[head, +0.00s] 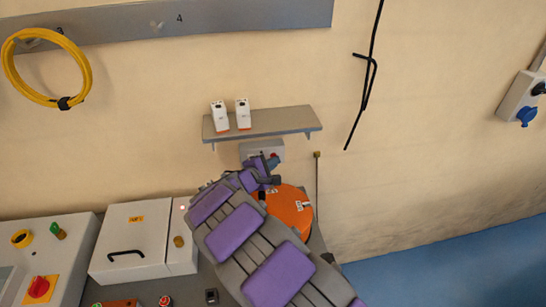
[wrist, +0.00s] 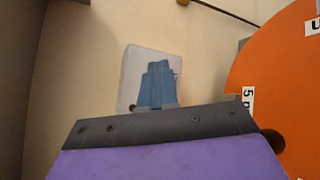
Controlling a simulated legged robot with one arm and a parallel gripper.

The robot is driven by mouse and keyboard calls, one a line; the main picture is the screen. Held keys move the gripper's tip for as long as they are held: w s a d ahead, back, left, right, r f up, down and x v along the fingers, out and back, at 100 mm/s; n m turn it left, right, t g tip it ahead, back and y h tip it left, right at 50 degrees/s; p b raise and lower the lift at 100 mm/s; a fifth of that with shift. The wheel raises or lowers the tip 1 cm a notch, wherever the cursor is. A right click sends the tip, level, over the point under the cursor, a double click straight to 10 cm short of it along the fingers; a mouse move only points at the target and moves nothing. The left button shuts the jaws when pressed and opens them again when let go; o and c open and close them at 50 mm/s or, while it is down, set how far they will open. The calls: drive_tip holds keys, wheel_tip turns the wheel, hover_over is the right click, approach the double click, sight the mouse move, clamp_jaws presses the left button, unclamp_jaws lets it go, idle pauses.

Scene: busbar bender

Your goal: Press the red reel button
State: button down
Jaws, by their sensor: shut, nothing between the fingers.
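A grey box (head: 250,149) is fixed to the wall under the small shelf, just behind the orange reel (head: 292,210). A small red part, which looks like the button (head: 274,155), shows at its right side beside my fingertips. My gripper (head: 271,163) is shut and empty, reaching over the reel's far side to the front of this box. In the wrist view, the blue-grey fingers (wrist: 158,68) stand together in front of the box's pale face (wrist: 133,75). They hide the button there. I cannot tell whether the fingertips touch it. The orange reel (wrist: 280,75) is close on the right.
A shelf (head: 270,124) with two white devices sits just above the box. A black cable (head: 368,75) hangs to the right. A white cabinet (head: 130,240) and a panel with a red switch (head: 39,287) stand left of my arm. Another red button (head: 165,300) is at the bottom.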

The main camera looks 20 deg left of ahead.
drive_tip(key=shift+s+d, duration=0.1)
drive_tip(key=shift+s, duration=0.05)
drive_tip(key=shift+s+d, duration=0.15)
drive_tip(key=shift+s, duration=0.1)
drive_tip(key=s+d+b, duration=0.3)
drive_tip(key=s, duration=0.2)
idle(0.5)
idle(0.5)
